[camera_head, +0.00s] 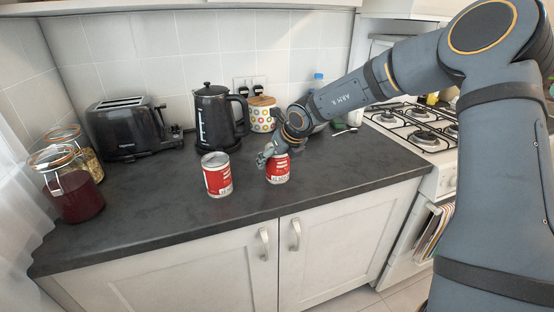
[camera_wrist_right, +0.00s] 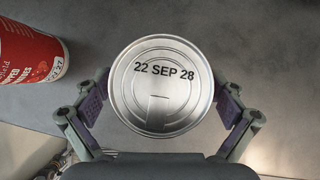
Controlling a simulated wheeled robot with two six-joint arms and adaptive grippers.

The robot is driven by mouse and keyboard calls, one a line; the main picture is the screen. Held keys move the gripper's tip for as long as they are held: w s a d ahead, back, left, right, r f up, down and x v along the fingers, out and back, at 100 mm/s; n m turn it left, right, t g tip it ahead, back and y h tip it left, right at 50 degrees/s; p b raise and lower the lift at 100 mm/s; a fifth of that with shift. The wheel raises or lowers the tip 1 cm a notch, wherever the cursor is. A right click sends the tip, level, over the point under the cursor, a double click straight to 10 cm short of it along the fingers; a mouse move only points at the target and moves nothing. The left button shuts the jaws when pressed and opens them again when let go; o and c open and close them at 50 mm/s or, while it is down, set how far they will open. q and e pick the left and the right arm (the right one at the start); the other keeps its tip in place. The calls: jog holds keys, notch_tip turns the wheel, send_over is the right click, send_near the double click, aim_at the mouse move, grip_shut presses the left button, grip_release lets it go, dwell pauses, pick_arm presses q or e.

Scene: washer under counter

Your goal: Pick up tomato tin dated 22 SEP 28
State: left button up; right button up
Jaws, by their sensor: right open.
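A red and white tin (camera_head: 279,172) stands upright on the dark counter at the right of a second tin. In the right wrist view its silver lid (camera_wrist_right: 160,87) reads "22 SEP 28". My right gripper (camera_head: 268,156) is at the top of this tin and hides part of it. In the right wrist view its open fingers lie on either side of the lid, with a gap visible near each. The second red tomato tin (camera_head: 217,177) stands upright to the left, and its side shows in the right wrist view (camera_wrist_right: 28,55). My left gripper is out of view.
A black kettle (camera_head: 217,120), a toaster (camera_head: 128,128) and a dotted canister (camera_head: 262,115) stand along the tiled wall. Two glass jars (camera_head: 75,192) are at the left. A gas hob (camera_head: 420,130) is at the right. The counter front between jars and tins is clear.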

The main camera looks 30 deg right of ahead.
jog(key=shift+f, duration=0.15)
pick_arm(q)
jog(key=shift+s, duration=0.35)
pick_arm(e)
jog(key=shift+s, duration=0.1)
jog(key=c, duration=1.7)
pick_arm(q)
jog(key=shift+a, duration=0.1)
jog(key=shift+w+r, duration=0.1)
pick_arm(e)
jog(key=shift+r, duration=0.2)
